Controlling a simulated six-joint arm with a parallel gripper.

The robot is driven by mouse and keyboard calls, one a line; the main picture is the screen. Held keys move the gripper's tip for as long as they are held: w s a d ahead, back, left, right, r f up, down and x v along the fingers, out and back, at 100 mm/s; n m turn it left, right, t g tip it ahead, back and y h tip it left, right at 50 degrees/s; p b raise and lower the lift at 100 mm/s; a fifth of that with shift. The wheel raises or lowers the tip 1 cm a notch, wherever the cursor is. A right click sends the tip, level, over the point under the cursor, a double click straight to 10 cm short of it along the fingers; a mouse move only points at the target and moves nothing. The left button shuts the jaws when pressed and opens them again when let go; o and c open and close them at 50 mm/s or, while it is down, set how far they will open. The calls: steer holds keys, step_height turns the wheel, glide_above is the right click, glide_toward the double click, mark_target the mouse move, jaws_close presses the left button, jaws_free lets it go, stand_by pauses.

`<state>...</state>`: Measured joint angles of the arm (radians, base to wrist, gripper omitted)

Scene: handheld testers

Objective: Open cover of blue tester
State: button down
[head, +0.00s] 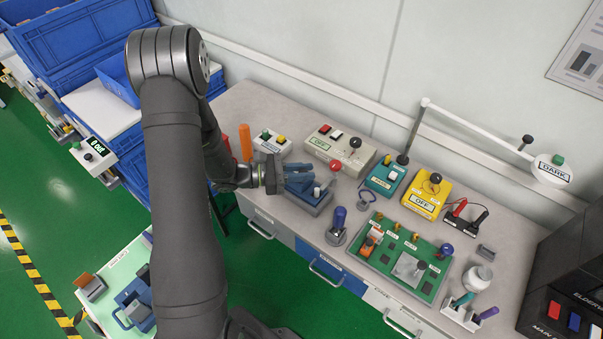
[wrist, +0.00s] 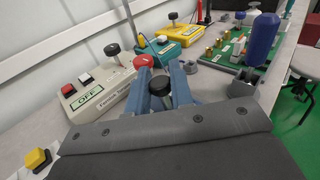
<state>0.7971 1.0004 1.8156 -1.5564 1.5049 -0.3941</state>
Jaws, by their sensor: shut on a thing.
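The blue tester (head: 309,204) lies on the grey bench under my gripper, with a pale upright knob (head: 317,191) at its right side. My gripper (head: 307,180) reaches in from the left, its blue fingers low over the tester. In the wrist view the fingers (wrist: 160,70) stand on both sides of a dark round knob (wrist: 162,86) and appear shut on it. A grey-topped knob (wrist: 160,41) shows beyond them. My gripper's body hides much of the tester, and I cannot tell how far its cover is raised.
A beige box (head: 340,148) with a red button stands behind. A teal box (head: 384,175) and a yellow box (head: 426,195) stand to the right. A blue-handled tool (head: 338,222) stands close at the front right, before a green board (head: 405,258). The bench's front edge is near.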

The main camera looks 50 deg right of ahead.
steer(key=shift+d+r, duration=0.25)
steer(key=shift+d, duration=0.4)
steer(key=shift+d+r, duration=0.2)
steer(key=shift+d, duration=0.4)
steer(key=c, duration=1.3)
jaws_free()
steer(key=shift+w, duration=0.1)
steer(key=v, duration=1.7)
steer(key=shift+w+a+r, duration=0.1)
steer(key=shift+a+r, duration=0.05)
steer(key=shift+r, duration=0.05)
